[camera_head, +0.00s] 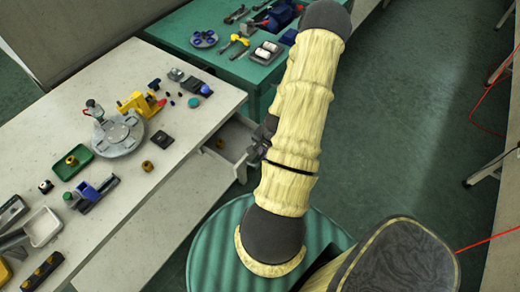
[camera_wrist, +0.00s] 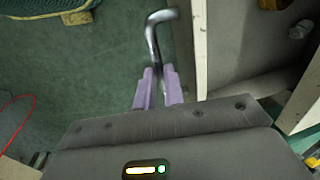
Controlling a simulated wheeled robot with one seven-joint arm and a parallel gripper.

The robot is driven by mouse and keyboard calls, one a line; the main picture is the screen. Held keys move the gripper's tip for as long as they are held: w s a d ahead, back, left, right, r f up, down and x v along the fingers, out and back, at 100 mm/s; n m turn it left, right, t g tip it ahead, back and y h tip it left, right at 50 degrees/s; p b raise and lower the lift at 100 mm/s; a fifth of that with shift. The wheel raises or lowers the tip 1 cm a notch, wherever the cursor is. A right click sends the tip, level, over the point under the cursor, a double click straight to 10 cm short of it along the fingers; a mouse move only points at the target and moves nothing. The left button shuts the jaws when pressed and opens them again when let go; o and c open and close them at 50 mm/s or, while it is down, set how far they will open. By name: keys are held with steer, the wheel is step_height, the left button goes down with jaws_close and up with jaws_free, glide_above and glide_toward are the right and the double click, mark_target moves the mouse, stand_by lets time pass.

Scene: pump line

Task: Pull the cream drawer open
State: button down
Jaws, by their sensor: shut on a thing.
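The cream drawer (camera_head: 239,166) stands partly out of the side of the pale workbench, and its inside shows. Its front edge also shows in the wrist view (camera_wrist: 201,45). A bent metal handle (camera_wrist: 153,38) is fixed on the drawer front. My gripper (camera_wrist: 158,74) has its two lilac fingers closed on the handle, one on each side of the bar. In the head view my dark wrist is beside the drawer front, and my arm hides the fingers and handle there.
A small brown part (camera_head: 220,143) lies inside the drawer. The pale workbench (camera_head: 150,215) carries a round grey fixture (camera_head: 118,137) and several parts. A green table (camera_head: 195,55) with tools stands behind.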

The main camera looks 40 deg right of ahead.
steer(key=shift+s, duration=0.15)
steer(key=c, duration=1.5)
jaws_free()
steer(key=shift+r, duration=0.5)
steer(key=s+r, duration=0.1)
steer(key=r, duration=0.4)
steer(key=s+r, duration=0.1)
steer(key=r, duration=0.4)
steer(key=s+r, duration=0.1)
steer(key=r, duration=0.5)
steer(key=shift+s+d+p, duration=0.1)
steer(key=shift+d+p, duration=0.15)
steer(key=shift+p, duration=0.05)
